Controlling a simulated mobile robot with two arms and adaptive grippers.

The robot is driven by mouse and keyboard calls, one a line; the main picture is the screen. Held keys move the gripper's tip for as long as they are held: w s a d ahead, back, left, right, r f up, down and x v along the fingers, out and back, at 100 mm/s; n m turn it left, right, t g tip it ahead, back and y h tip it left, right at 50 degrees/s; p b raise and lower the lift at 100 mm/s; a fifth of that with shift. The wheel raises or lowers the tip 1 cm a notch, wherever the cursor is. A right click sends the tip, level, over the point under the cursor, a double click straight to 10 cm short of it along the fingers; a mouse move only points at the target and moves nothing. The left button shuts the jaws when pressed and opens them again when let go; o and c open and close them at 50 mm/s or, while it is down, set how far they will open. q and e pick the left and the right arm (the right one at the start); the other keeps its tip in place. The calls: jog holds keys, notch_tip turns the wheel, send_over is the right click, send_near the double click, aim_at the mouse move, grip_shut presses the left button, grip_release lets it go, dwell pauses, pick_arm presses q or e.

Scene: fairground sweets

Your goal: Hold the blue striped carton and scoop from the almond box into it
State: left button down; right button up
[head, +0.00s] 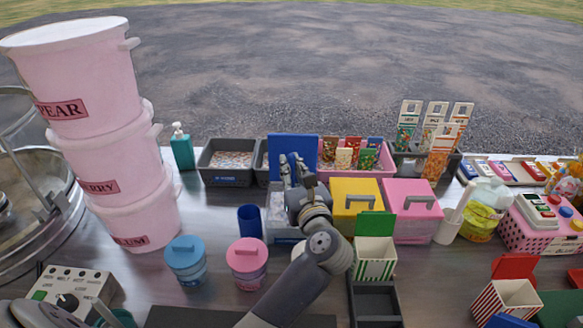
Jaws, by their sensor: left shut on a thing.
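My left gripper (293,163) is shut, with its fingers over an open box (279,234) that has a raised blue lid (291,142) behind it. What it holds is hidden or too small to make out. The box has a blue label too small to read, so I cannot confirm it is the almond box. My left arm covers part of its front. I cannot make out a blue striped carton or a scoop. A green striped carton (374,270) stands to the right of my arm. My right gripper is not in view.
A yellow box (343,222) and a pink box (412,224) stand closed to the right. A dark blue cup (249,221), a light blue tub (186,264) and a pink tub (247,266) stand to the left. Stacked pink buckets (100,135) rise at the far left.

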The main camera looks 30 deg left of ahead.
pick_arm(q)
jog(key=shift+f+b, duration=0.55)
jog(key=shift+f, duration=0.25)
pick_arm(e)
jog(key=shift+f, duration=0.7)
pick_arm(q)
jog(key=shift+r+p, duration=3.7)
jog(key=shift+r, duration=1.2)
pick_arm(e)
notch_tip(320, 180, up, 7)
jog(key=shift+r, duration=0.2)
